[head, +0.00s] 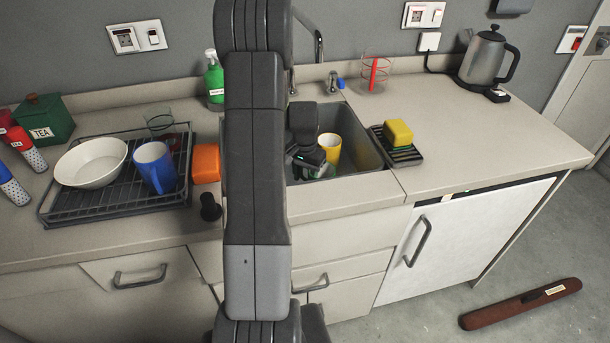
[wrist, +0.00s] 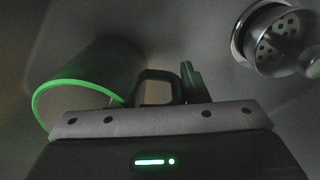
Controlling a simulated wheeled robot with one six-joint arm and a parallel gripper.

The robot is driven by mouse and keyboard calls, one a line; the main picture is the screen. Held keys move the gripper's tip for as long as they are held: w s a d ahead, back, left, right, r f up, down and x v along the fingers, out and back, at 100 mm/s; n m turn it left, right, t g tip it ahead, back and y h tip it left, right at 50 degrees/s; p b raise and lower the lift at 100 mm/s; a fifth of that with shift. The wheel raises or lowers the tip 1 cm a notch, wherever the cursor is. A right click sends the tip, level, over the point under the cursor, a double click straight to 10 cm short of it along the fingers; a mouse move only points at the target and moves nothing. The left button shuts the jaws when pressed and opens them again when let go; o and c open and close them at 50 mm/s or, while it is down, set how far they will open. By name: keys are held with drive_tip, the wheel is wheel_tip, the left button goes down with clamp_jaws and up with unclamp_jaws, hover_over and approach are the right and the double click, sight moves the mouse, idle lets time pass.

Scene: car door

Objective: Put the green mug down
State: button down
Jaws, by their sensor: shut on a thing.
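The green mug (wrist: 85,85) lies tilted on the left of the wrist view, its bright green rim toward the camera. Its dark handle (wrist: 152,84) reaches to my gripper (wrist: 178,86), which is shut on the mug by the handle. In the head view my gripper (head: 310,162) is down inside the sink (head: 362,139), and only a bit of green shows below it. The wrist view shows the sink's grey floor close behind the mug. Whether the mug touches the floor I cannot tell.
A yellow mug (head: 330,147) stands in the sink close to my gripper. The drain strainer (wrist: 278,38) is right of the green mug. A dish rack (head: 75,207) with a bowl (head: 90,164) and blue mug (head: 154,166) stands left. A sponge (head: 397,133) sits right of the sink.

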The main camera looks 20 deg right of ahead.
drive_tip(key=shift+f, duration=0.1)
drive_tip(key=c, duration=0.8)
unclamp_jaws()
drive_tip(key=shift+c, duration=0.2)
wheel_tip(320, 180, up, 8)
drive_tip(key=shift+f, duration=0.1)
wheel_tip(320, 180, down, 8)
drive_tip(key=shift+r, duration=0.2)
